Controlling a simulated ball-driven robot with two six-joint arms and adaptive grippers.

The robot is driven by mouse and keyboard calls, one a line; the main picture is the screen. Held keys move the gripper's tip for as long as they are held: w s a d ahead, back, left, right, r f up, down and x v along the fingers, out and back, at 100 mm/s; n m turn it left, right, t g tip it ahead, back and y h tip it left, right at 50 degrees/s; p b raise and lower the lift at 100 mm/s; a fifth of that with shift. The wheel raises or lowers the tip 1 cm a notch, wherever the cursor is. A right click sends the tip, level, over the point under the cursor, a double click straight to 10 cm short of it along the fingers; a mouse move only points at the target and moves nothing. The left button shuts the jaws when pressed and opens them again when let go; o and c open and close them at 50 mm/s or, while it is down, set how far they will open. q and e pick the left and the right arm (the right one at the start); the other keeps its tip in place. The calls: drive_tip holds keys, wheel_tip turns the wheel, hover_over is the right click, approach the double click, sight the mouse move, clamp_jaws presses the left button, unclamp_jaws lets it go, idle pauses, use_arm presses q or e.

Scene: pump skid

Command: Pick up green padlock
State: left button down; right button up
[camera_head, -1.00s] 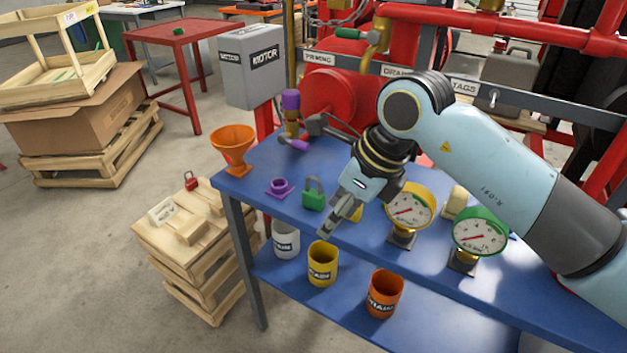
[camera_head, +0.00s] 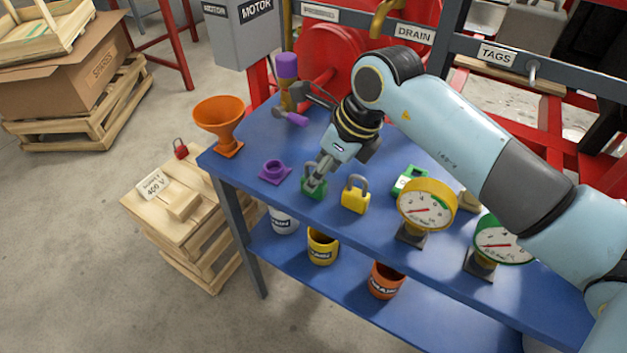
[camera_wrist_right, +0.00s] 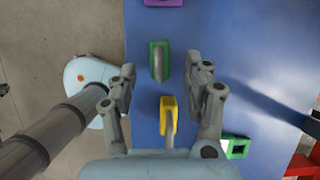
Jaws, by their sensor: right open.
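The green padlock (camera_head: 318,193) stands on the blue bench top, between the purple ring part and the yellow padlock (camera_head: 356,197). My right gripper (camera_head: 313,182) is over it and hides part of it in the head view. In the right wrist view, the green padlock (camera_wrist_right: 158,62) lies between the two open fingers of my right gripper (camera_wrist_right: 161,68), near the fingertips. The yellow padlock (camera_wrist_right: 168,118) shows nearer the palm. Nothing is held, and I cannot tell whether a finger touches the green padlock. My left gripper is not in view.
A yellow-rimmed gauge (camera_head: 427,207) and a green-rimmed gauge (camera_head: 500,240) stand to the right. Several cups are on the lower shelf (camera_head: 340,290).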

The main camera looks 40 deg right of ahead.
drive_tip(key=x, duration=0.4)
drive_tip(key=shift+w+f, duration=0.1)
drive_tip(key=shift+a, duration=0.1)
drive_tip(key=c, duration=0.4)
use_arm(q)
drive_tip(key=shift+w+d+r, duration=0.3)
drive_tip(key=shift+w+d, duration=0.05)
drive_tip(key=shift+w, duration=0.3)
use_arm(e)
clamp_jaws()
